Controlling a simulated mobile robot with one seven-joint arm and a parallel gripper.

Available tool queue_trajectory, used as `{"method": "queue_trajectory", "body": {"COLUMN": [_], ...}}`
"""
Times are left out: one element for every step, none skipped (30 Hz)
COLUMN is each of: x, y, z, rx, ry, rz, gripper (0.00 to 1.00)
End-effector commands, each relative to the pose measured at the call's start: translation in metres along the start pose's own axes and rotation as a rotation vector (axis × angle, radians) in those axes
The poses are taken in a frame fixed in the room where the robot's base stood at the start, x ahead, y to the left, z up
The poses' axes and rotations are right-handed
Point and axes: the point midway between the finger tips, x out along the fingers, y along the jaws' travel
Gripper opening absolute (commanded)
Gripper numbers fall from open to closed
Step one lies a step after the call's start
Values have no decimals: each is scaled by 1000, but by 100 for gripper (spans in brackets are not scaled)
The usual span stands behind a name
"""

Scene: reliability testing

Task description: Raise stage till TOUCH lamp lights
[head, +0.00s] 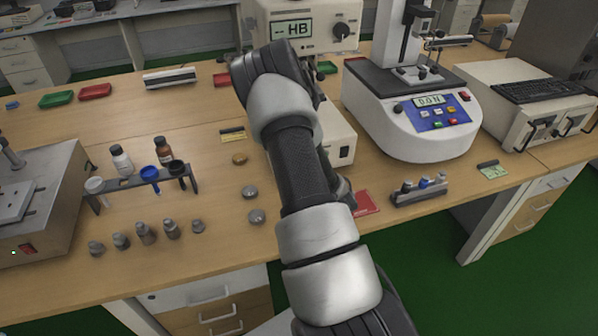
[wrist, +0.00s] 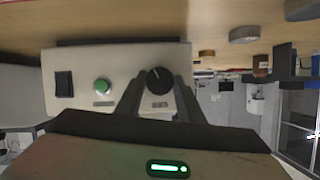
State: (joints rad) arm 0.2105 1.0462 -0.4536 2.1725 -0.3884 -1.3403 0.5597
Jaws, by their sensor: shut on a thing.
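In the wrist view, which shows the scene upside down, a cream control panel (wrist: 120,72) carries a black knob (wrist: 159,78), a green round button or lamp (wrist: 102,86) and a black rocker switch (wrist: 63,84). My gripper (wrist: 158,82) has its two dark fingers on either side of the knob and is shut on it. The small labels are unreadable, and I cannot tell whether the green round part is lit. In the head view, the tester (head: 305,22) reads "-- HB"; my arm hides its middle, the stage and my gripper.
A white instrument with a blue panel (head: 436,113) stands to the right.

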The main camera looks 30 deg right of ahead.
Motion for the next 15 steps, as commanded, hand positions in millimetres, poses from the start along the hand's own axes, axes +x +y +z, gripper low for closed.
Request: {"method": "queue_trajectory", "body": {"x": [0, 0, 0, 0, 0, 0, 0, 1, 1, 1, 1, 1, 1, 1, 1], "y": [4, 4, 4, 4, 4, 4, 5, 5, 5, 5, 6, 5, 6, 6, 6], "z": [0, 0, 0, 0, 0, 0, 0, 0, 0, 0, 1, 1, 1, 2, 2], "rx": [46, 71, 107, 133, 159, 195, 220, 246, 280, 306, 332, 365, 388, 413, 442], "ry": [7, 7, 7, 7, 6, 6, 7, 7, 7, 7, 6, 5, 5, 4, 4], "rz": [-14, -24, -39, -50, -62, -77, -86, -99, -113, -124, -134, -148, -157, -168, -180], "gripper": [12, 12, 12, 12, 12, 12, 12, 12, 12, 12, 12, 12, 12, 12, 12]}}
